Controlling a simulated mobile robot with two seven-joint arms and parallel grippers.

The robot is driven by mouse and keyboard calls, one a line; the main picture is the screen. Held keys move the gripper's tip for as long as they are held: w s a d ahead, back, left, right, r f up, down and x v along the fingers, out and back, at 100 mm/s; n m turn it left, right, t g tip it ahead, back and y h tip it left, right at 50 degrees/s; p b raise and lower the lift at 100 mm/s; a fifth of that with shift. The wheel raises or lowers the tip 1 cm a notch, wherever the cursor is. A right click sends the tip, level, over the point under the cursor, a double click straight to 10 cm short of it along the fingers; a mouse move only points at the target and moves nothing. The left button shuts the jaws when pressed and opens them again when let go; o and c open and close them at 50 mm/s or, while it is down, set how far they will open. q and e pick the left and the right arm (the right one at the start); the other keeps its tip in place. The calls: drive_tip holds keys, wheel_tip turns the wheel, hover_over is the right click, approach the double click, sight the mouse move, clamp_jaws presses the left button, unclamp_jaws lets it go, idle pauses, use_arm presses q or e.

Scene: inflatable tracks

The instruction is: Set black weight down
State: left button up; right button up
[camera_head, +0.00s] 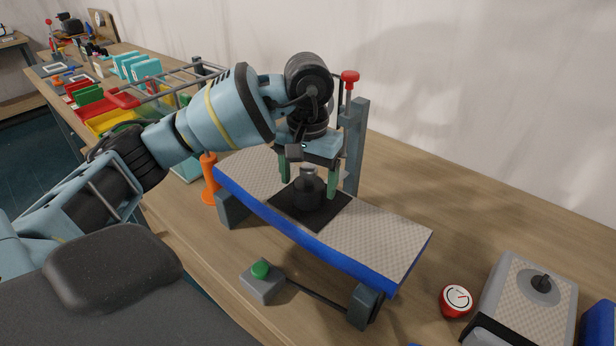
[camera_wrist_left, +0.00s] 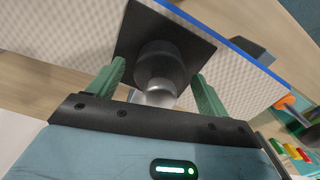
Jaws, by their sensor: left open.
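The black weight (camera_head: 309,193) stands upright on a dark square pad (camera_head: 286,207) in the middle of the inflatable track. It has a dark body and a paler metal knob on top. In the left wrist view the weight (camera_wrist_left: 158,62) sits over the dark pad (camera_wrist_left: 128,30). My left gripper (camera_head: 320,180) is open, with one green finger on each side of the weight's upper part. In the wrist view gaps show between the fingers (camera_wrist_left: 155,88) and the weight. My right gripper is not in view.
The blue-edged track (camera_head: 395,245) rests on grey supports, with a post and red knob (camera_head: 349,77) behind. A green button box (camera_head: 262,281) is in front. A red gauge (camera_head: 456,299) and a grey box (camera_head: 527,295) stand right. An orange handle (camera_head: 210,180) is left.

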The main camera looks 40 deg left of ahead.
use_arm(q)
wheel_tip(320, 180, up, 11)
drive_tip(key=shift+f+p, duration=0.1)
drive_tip(key=shift+p, duration=0.35)
drive_tip(key=shift+r, duration=0.75)
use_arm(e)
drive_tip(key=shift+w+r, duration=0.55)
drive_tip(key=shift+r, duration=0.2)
